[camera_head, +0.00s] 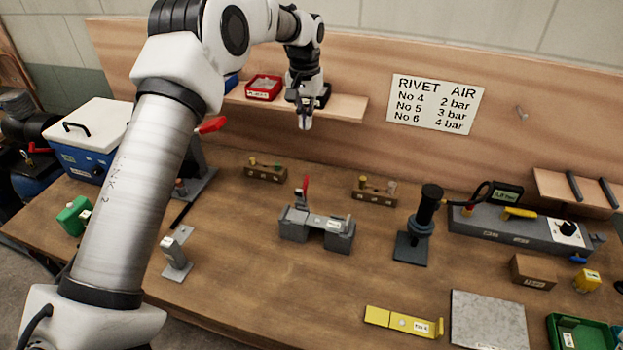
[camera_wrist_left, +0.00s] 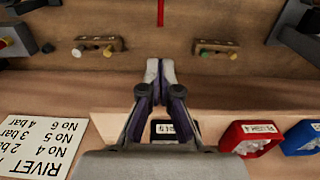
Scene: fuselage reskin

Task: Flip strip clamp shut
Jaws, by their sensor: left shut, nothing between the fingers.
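The grey clamp fixture (camera_head: 294,228) stands in the middle of the bench. Its red lever (camera_head: 305,186) stands upright at the fixture's left part. The lever also shows as a red bar (camera_wrist_left: 160,12) at the top edge of the left wrist view; the rest of the fixture is out of that view. My left gripper (camera_head: 305,121) is shut and empty, pointing down, in front of the back shelf and well above the bench. It appears beyond the lever, apart from it. Its closed fingers (camera_wrist_left: 160,72) show in the wrist view. My right gripper is in neither view.
The shelf (camera_head: 345,106) with a red bin (camera_head: 263,88) is close behind my gripper. Two small wooden blocks (camera_head: 266,174) (camera_head: 375,197) with pegs flank the fixture. A black-handled tool (camera_head: 428,210) stands right of it. Bare bench lies in front.

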